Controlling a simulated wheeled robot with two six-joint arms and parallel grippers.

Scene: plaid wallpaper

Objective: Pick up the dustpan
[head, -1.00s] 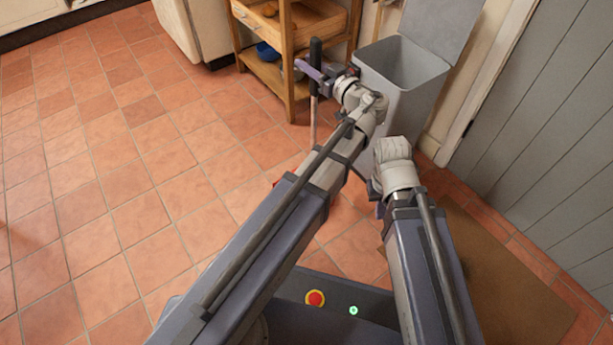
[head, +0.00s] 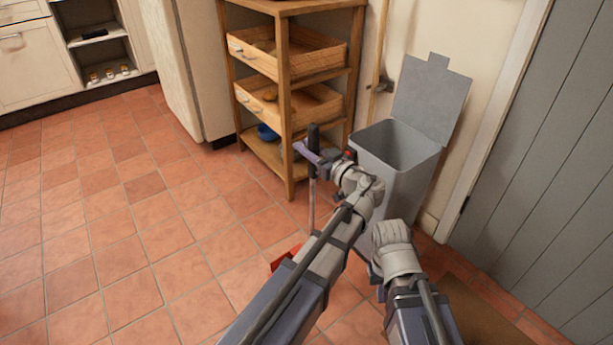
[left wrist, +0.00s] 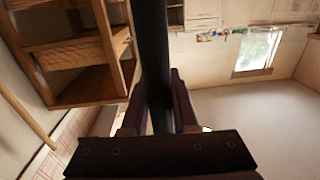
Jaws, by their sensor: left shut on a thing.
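The dustpan has a long upright handle (head: 312,200) with a black grip at the top. Its red pan (head: 284,258) shows low down, partly hidden behind my left arm. My left gripper (head: 312,157) is shut on the handle just below the top of the grip. In the left wrist view the dark handle (left wrist: 153,50) runs up between the two purple fingers. My right arm hangs to the right of the left arm. Only a purple sliver of my right gripper (head: 374,272) shows below its wrist, and its fingers are hidden.
A wooden shelf cart (head: 287,120) with drawers stands just behind the handle. A grey bin (head: 405,185) with its lid up stands to the right, close to my left wrist. A grey plank door (head: 530,150) is at the far right. The tiled floor at left is clear.

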